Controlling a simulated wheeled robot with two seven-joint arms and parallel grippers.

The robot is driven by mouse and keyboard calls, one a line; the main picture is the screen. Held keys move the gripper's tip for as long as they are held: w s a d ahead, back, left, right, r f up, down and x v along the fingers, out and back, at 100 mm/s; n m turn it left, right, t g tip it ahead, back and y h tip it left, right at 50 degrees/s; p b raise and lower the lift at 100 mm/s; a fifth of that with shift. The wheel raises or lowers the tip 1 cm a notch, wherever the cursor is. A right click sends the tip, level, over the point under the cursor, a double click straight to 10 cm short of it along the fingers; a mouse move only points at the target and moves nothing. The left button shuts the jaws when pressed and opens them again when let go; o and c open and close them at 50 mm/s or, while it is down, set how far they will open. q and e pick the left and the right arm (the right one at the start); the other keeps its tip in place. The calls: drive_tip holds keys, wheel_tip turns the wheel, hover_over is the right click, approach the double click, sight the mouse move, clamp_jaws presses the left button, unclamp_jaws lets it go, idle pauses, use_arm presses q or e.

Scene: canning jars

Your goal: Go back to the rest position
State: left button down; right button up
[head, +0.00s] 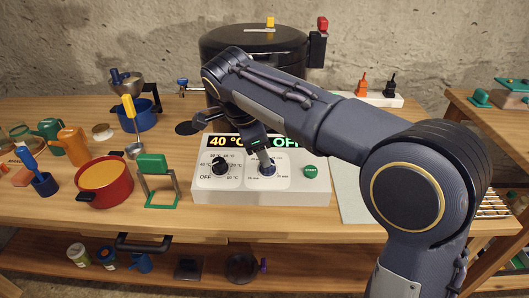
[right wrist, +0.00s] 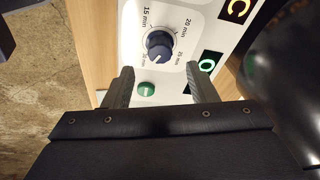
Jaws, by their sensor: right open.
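My right arm reaches across the head view from the right. Its gripper (head: 262,155) is over the white control box (head: 235,190), at the right-hand dial (head: 267,168). In the right wrist view the gripper (right wrist: 160,78) is open, with nothing held between its fingers. That dial (right wrist: 159,46) shows just beyond the fingertips, and the green start button (right wrist: 146,89) shows between the fingers. I cannot tell whether a finger touches the dial. The left-hand dial (head: 220,166) is uncovered. The display (head: 226,142) reads 40 °C, with OFF partly hidden by my gripper. My left gripper is not in view.
A large dark pot (head: 240,42) stands behind the box, partly behind my arm. A red pot (head: 104,183), a green-handled stand (head: 153,178) and a blue pot (head: 138,118) with a ladle are on the left. A power strip (head: 382,98) lies behind my forearm.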

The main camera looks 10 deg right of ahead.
drive_tip(key=shift+v, duration=1.15)
drive_tip(key=s+d+f+n+y, duration=0.4)
drive_tip(key=s+d+n, duration=0.2)
drive_tip(key=s+d, duration=0.35)
drive_tip(key=s+f+n+t+y, duration=0.1)
drive_tip(key=s+f+n+y, duration=0.1)
drive_tip(key=s+f+n, duration=0.45)
drive_tip(key=s+f+n+t+y, duration=0.1)
drive_tip(key=s+f+n+t, duration=0.15)
drive_tip(key=s, duration=0.75)
wheel_tip(320, 180, up, 14)
drive_tip(key=n+p, duration=0.1)
drive_tip(key=p, duration=1.3)
drive_tip(key=shift+a+f+n, duration=0.15)
drive_tip(key=shift+a+n, duration=0.15)
drive_tip(key=shift+a, duration=0.15)
